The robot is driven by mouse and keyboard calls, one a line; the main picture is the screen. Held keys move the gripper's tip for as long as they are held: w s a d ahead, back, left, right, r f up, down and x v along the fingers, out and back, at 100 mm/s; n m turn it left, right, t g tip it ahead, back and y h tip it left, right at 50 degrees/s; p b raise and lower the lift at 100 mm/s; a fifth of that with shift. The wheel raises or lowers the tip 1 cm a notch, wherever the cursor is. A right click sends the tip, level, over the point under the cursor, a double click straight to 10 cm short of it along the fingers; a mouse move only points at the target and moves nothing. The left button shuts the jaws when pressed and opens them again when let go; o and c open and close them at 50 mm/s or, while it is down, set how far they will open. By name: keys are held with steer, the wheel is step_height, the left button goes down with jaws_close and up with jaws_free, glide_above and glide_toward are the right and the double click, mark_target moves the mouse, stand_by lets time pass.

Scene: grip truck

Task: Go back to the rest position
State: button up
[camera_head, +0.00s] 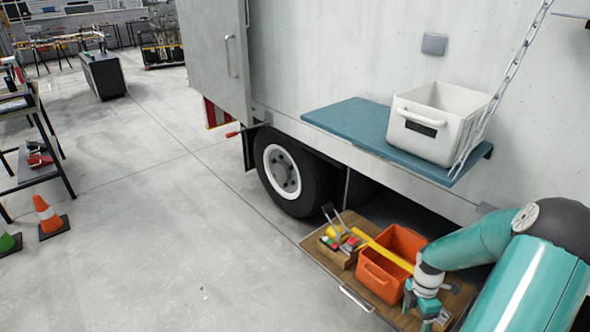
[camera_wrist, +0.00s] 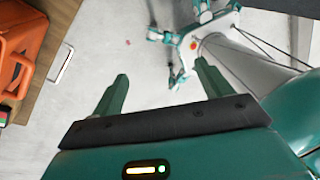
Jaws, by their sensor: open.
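My arm reaches in from the right of the head view and bends down beside the orange bin (camera_head: 379,282). My gripper (camera_head: 427,318) points down near the right part of the wooden pull-out drawer (camera_head: 325,263). In the wrist view my gripper (camera_wrist: 161,72) has its two green fingers spread wide with nothing between them. Behind the fingers are grey floor and my own body and legs. The orange bin (camera_wrist: 22,45) shows at the wrist view's left edge, apart from the fingers. My gripper's fingertips are hard to make out in the head view.
A white bin (camera_head: 440,125) stands on the teal fold-down shelf (camera_head: 345,120), which hangs by a chain (camera_head: 508,75) on the truck side. A yellow bar (camera_head: 382,249) crosses the orange bin. Tools lie at the drawer's left. Open floor (camera_head: 180,240) lies left; cones stand farther left.

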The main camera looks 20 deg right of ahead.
steer(key=w+a+r+m+t+h, duration=0.1)
steer(key=w+a+r+m, duration=0.15)
steer(key=a+r, duration=0.4)
steer(key=w+a+r+m+h, duration=0.1)
steer(key=a+r+m+h, duration=0.15)
steer(key=r, duration=0.65)
steer(key=w+a+r+m+t, duration=0.1)
steer(key=w+a+r+m, duration=0.15)
steer(key=a+r, duration=0.35)
steer(key=s+a+r+m+t+y, duration=0.1)
steer(key=s+a+r+m+t, duration=0.2)
steer(key=a+r, duration=0.4)
steer(key=s+a+r+m+t+y, duration=0.1)
steer(key=s+a+r+m+t, duration=0.2)
steer(key=s+a+r+m, duration=0.2)
steer(key=s+a+r, duration=0.1)
steer(key=a+r, duration=0.2)
steer(key=a, duration=0.2)
steer(key=shift+s+a, duration=0.15)
steer(key=shift+s, duration=0.2)
steer(key=shift+m, duration=0.25)
